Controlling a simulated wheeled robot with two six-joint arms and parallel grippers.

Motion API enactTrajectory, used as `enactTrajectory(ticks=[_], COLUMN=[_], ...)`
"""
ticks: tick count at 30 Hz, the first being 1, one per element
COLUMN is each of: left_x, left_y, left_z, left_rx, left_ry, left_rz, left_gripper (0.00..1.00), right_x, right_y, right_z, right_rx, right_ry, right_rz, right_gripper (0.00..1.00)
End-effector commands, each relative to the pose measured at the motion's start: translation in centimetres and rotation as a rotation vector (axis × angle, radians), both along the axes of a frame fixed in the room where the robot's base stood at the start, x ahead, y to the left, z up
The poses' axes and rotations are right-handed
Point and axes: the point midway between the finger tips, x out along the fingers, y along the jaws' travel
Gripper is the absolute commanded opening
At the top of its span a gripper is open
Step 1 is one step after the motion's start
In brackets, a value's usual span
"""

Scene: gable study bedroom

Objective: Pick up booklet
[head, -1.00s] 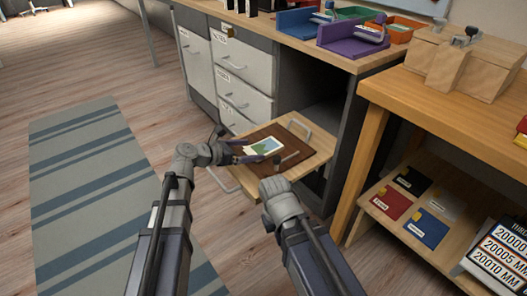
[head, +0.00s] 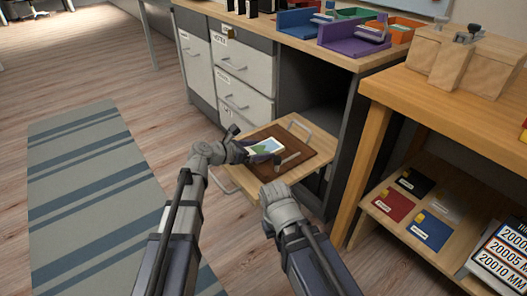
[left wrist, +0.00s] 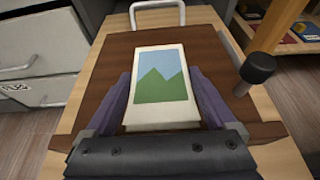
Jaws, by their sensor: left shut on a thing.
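The booklet (head: 267,146) is a small white block-like item with a blue sky and green mountain picture on its cover. It is over the brown mat on the pull-out wooden board. In the left wrist view the booklet (left wrist: 160,84) stands between two purple fingers, with its near end by the palm. My left gripper (left wrist: 162,103) is shut on the booklet. In the head view my left gripper (head: 262,155) reaches in over the board from the left. I cannot tell if the booklet is clear of the mat. My right arm's wrist shows, but its fingers are hidden.
The brown mat (head: 300,152) lies on the board (head: 312,164), which has metal handles at its ends. A grey drawer cabinet (head: 240,97) is behind; a wooden shelf with several coloured booklets is at right.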

Motion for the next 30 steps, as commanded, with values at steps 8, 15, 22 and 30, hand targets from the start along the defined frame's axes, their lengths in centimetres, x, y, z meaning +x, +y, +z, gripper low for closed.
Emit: enactTrajectory(ticks=[8, 15, 22, 30], left_x=[0.0, 0.0, 0.0, 0.0], left_y=[0.0, 0.0, 0.0, 0.0], left_z=[0.0, 0.0, 1.1, 4.6], left_rx=[0.000, 0.000, 0.000, 0.000], left_ry=[0.000, 0.000, 0.000, 0.000], left_rz=[0.000, 0.000, 0.000, 0.000], left_gripper=[0.33, 0.31, 0.31, 0.31], right_x=[0.0, 0.0, 0.0, 0.0], right_y=[0.0, 0.0, 0.0, 0.0], right_z=[0.0, 0.1, 1.1, 4.6], right_rx=[0.000, 0.000, 0.000, 0.000], right_ry=[0.000, 0.000, 0.000, 0.001], right_rz=[0.000, 0.000, 0.000, 0.000], right_gripper=[0.00, 0.00, 0.00, 0.00])
